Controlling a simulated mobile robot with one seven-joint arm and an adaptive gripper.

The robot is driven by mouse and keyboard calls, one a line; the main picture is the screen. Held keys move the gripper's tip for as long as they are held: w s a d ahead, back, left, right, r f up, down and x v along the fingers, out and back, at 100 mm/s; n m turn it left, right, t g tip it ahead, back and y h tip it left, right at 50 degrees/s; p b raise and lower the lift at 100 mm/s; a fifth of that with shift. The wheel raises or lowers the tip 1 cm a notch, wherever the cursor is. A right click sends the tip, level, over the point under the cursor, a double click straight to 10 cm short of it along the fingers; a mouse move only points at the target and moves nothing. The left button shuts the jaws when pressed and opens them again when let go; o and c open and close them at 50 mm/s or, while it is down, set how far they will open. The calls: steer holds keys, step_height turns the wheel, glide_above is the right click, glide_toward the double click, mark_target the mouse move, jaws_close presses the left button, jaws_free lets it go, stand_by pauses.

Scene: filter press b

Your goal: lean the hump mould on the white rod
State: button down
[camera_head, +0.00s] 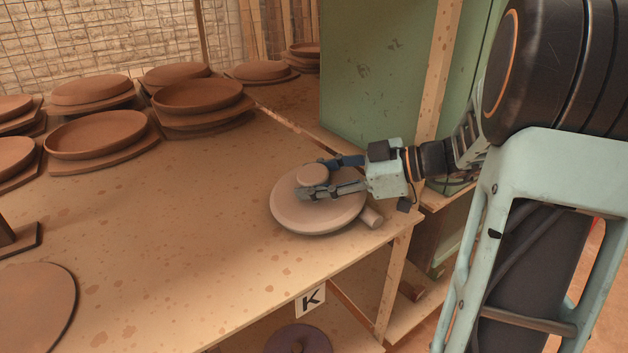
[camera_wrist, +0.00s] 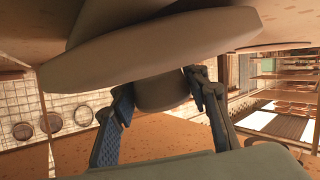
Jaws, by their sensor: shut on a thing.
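The hump mould (camera_head: 300,212) is a pale, round, domed disc with a knob (camera_head: 312,174) on top. It is at the right front corner of the table and looks nearly level. My gripper (camera_head: 318,180) comes from the right and is shut on the knob. In the wrist view the knob (camera_wrist: 160,93) sits between both fingers, with the broad mould (camera_wrist: 150,50) beyond it. The white rod (camera_head: 371,217) is a short pale cylinder at the mould's right edge. Its other end is hidden by the mould, and I cannot tell whether they touch.
Several brown clay dishes on boards, such as this one (camera_head: 97,133), stand at the back left of the table (camera_head: 190,230). A dark round board (camera_head: 35,305) lies at the front left. A green cabinet (camera_head: 385,70) and a wooden post stand behind. The table's middle is clear.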

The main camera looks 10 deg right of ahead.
steer(key=shift+f, duration=0.2)
steer(key=c, duration=1)
jaws_free()
steer(key=v, duration=1.2)
steer(key=shift+d, duration=0.1)
